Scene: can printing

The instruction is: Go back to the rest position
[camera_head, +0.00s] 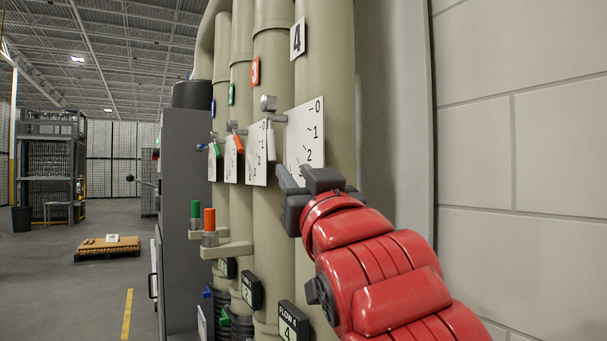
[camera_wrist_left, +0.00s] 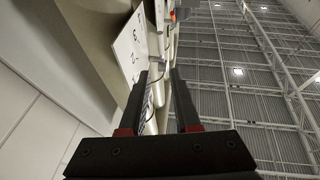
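My left gripper (camera_head: 290,180), on its red arm, is in front of the fourth pipe (camera_head: 326,90), just below and right of a white lever handle (camera_head: 271,145). In the left wrist view the two dark fingers of the gripper (camera_wrist_left: 161,85) stand apart. Pale parts of the pipe assembly show through the gap. I see no firm hold on anything. The fourth dial plate (camera_head: 306,130) is partly hidden behind the gripper; a numbered plate also shows in the left wrist view (camera_wrist_left: 130,50). My right gripper is not in view.
Pipes with green and orange levers (camera_head: 238,143) stand left of my gripper. A grey cabinet (camera_head: 187,220) is beyond them, and a block wall (camera_head: 520,150) is close on the right. A low pallet (camera_head: 107,247) lies on the floor at left, with open floor around it.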

